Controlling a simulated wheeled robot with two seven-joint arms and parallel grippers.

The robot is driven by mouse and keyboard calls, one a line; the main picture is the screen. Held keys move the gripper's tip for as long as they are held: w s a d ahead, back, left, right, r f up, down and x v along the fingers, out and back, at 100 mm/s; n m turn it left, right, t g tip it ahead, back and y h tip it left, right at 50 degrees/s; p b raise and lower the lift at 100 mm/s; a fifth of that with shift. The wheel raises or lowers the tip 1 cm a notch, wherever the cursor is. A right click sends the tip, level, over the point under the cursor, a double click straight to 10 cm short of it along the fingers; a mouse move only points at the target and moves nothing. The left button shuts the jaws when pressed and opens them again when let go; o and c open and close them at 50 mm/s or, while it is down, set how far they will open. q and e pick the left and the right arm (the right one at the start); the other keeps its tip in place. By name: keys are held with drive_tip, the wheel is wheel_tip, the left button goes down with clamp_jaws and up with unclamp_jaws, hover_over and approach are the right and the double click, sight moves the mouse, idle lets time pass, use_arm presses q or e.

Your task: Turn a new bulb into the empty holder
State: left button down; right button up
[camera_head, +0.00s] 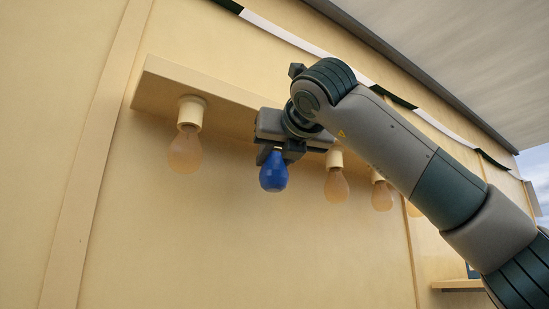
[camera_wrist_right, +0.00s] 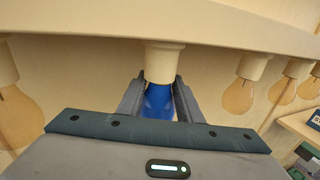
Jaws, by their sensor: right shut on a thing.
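A blue bulb (camera_head: 273,172) hangs upright, glass end down, below my right gripper (camera_head: 281,150) under the long ledge. In the right wrist view, the gripper (camera_wrist_right: 159,95) is shut on the blue bulb (camera_wrist_right: 158,103), one finger on each side. The cream holder (camera_wrist_right: 164,60) is directly above the bulb, and the bulb's top meets its lower rim. How far the bulb sits inside cannot be told. In the head view the gripper hides this holder. My left gripper is not in view.
Amber bulbs hang in holders on both sides: one at left (camera_head: 185,150), others at right (camera_head: 336,186) (camera_head: 382,196). The ledge (camera_head: 152,88) runs above them along the cream wall (camera_head: 200,245). A small shelf (camera_head: 457,284) is at lower right. Space below the bulbs is free.

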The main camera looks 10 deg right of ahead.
drive_tip(key=shift+w+d+f+n+y, duration=0.1)
drive_tip(key=shift+n+y, duration=0.25)
drive_tip(key=shift+y, duration=0.25)
drive_tip(key=shift+w+n+y, duration=0.1)
drive_tip(key=shift+n+y, duration=0.25)
drive_tip(key=shift+y, duration=0.25)
drive_tip(key=shift+c, duration=0.2)
drive_tip(key=shift+o, duration=0.2)
drive_tip(key=shift+s+n+g+y+p, duration=0.1)
drive_tip(key=shift+n+g+y+p, duration=0.6)
drive_tip(key=shift+n+y, duration=1.05)
drive_tip(key=shift+m+y, duration=0.35)
drive_tip(key=o, duration=0.6)
drive_tip(key=shift+o, duration=1.4)
